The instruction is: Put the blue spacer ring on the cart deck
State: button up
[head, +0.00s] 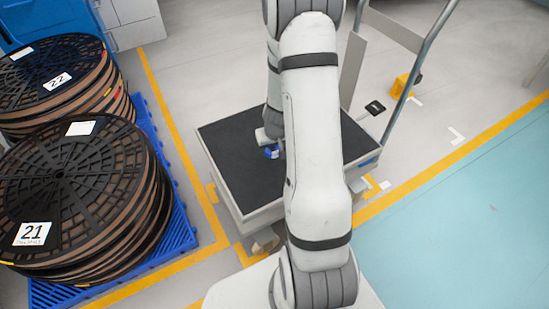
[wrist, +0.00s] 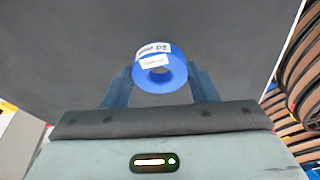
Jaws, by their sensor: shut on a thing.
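The blue spacer ring (wrist: 172,76) is between the two fingers of my gripper (wrist: 160,86) in the wrist view, with white labels on its face. My gripper is shut on it. In the head view a small blue part of the ring (head: 271,152) shows beside my arm, over the dark deck of the cart (head: 235,150). My arm hides most of the gripper and the middle of the deck there. The dark deck surface (wrist: 60,45) fills the background of the wrist view. I cannot tell whether the ring touches the deck.
Stacked reels labelled 21 (head: 75,190) and 22 (head: 50,80) stand on a blue pallet (head: 175,235) at the left. The cart's grey handle (head: 410,75) rises at the back right. A yellow block (head: 403,86) lies behind it. The deck's visible left part is bare.

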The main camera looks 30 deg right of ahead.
aim_at(273, 161)
jog(key=shift+f+b, duration=1.7)
jog(key=shift+f, duration=0.45)
jog(key=shift+f, duration=0.1)
jog(key=shift+f, duration=0.15)
jog(key=o, duration=1)
jog(key=shift+c, duration=0.2)
